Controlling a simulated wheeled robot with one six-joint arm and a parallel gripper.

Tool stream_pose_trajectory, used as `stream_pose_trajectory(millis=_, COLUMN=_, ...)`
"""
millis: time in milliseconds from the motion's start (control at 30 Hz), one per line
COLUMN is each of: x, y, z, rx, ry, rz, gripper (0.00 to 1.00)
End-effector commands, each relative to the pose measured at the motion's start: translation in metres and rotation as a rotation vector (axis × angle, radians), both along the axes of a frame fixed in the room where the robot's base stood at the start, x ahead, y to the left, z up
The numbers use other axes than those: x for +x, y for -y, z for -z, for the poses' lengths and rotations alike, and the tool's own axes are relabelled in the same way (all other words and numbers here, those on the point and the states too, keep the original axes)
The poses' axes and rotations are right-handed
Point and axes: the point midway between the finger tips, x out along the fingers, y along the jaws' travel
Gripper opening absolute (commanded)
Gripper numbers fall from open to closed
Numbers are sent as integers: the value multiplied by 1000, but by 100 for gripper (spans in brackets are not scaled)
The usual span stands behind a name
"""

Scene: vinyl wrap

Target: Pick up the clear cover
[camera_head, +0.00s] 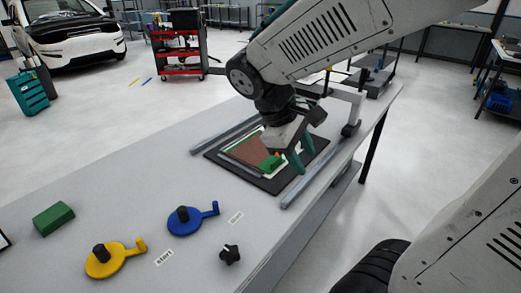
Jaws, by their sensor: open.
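My gripper (300,156) is open, with its teal fingers pointing down over the right part of a dark flat plate (222,158) on the table. A brown panel (247,150) with green and white edges lies on this plate. A small green piece (268,164) with an orange spot sits at the panel's near right corner, close to the left of the fingers. I cannot make out a clear cover as a separate thing. My wrist hides part of the panel. I cannot tell whether the fingers touch anything.
Grey rails (312,183) run along both sides of the plate on the table (130,195). A blue handled disc (185,226), a yellow handled disc (106,262), a black knob (230,254) and a green block (53,218) stand nearer. A light frame (352,97) stands behind the gripper.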

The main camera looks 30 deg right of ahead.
Motion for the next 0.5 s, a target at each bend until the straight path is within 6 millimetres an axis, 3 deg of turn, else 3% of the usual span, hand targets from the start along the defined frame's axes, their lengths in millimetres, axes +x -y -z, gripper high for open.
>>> stream_pose_trajectory(millis=300, x=107, y=10, z=57, rx=-317, ry=-362, rz=-439, gripper=40)
stream_pose_trajectory(millis=500, x=163, y=2, z=102, rx=-477, ry=-551, rz=-679, gripper=40)
